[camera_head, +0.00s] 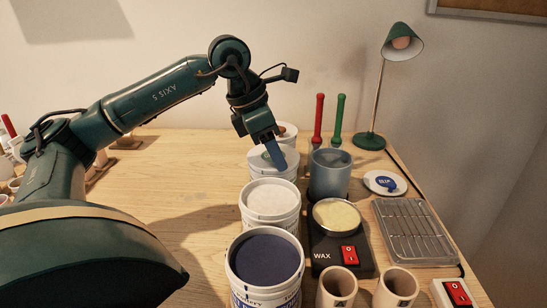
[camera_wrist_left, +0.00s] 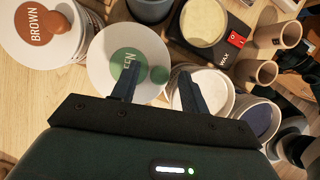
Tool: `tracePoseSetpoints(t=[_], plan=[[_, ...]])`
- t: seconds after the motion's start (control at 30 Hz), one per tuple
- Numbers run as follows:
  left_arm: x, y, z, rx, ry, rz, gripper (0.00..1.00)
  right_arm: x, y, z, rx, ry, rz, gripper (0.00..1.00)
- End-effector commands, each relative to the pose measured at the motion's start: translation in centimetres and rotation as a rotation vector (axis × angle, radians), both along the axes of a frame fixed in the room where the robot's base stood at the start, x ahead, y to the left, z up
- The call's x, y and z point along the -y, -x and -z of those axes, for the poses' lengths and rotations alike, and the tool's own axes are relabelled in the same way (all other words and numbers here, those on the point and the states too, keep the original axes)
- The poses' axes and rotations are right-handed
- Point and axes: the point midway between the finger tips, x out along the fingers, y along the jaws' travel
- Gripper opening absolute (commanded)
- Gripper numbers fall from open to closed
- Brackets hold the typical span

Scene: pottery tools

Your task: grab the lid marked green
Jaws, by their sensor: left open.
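The lid marked green (camera_wrist_left: 103,78) is a white disc with a green label (camera_wrist_left: 124,58) and a green knob (camera_wrist_left: 160,74). It sits on a white tub; in the head view the lid (camera_head: 258,161) is partly covered by my left gripper (camera_head: 276,160). In the left wrist view that gripper (camera_wrist_left: 157,70) is open, pointing down over the lid. The knob appears between its two fingers, which hide part of the label's lettering. I cannot tell whether the fingers touch the lid.
A brown-marked lid (camera_wrist_left: 36,24) is close behind. Tubs of white (camera_head: 271,198) and dark blue (camera_head: 265,258) stand in front. A blue-grey pot (camera_head: 330,176) stands close right, near the wax warmer (camera_head: 324,256) and a blue-marked lid (camera_head: 371,178). The table's left-middle (camera_head: 190,170) is clear.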

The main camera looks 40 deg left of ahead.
Motion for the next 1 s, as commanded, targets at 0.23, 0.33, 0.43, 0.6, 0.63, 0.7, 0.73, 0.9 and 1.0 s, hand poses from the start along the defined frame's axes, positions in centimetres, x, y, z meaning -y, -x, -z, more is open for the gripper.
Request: tracePoseSetpoints(t=[0.23,0.33,0.43,0.6,0.63,0.7,0.73,0.9,1.0], plan=[[0.0,0.0,0.0,0.000,0.000,0.000,0.28,0.0,0.0,0.0,0.001,-0.001,0.001,0.36],[0.0,0.0,0.0,-0.001,0.001,0.000,0.20,0.0,0.0,0.0,0.001,-0.001,0.001,0.36],[0.0,0.0,0.0,-0.001,0.001,0.000,0.11,0.0,0.0,0.0,0.001,-0.001,0.001,0.36],[0.0,0.0,0.0,0.000,0.000,0.000,0.00,0.0,0.0,-0.1,0.001,-0.001,0.001,0.36],[0.0,0.0,-0.1,0.000,0.000,0.000,0.00,0.0,0.0,-0.1,0.001,-0.002,0.000,0.36],[0.0,0.0,-0.1,0.000,0.000,0.000,0.00,0.0,0.0,-0.1,0.001,-0.002,0.000,0.36],[0.0,0.0,-0.1,0.000,0.000,0.000,0.00,0.0,0.0,-0.1,0.001,-0.002,0.000,0.36],[0.0,0.0,-0.8,0.002,0.001,0.001,0.00,0.0,0.0,-0.2,0.001,-0.001,-0.001,0.36],[0.1,-0.1,-2.3,0.004,0.002,0.002,0.00,0.0,0.0,-0.5,0.002,0.001,-0.001,0.36]])
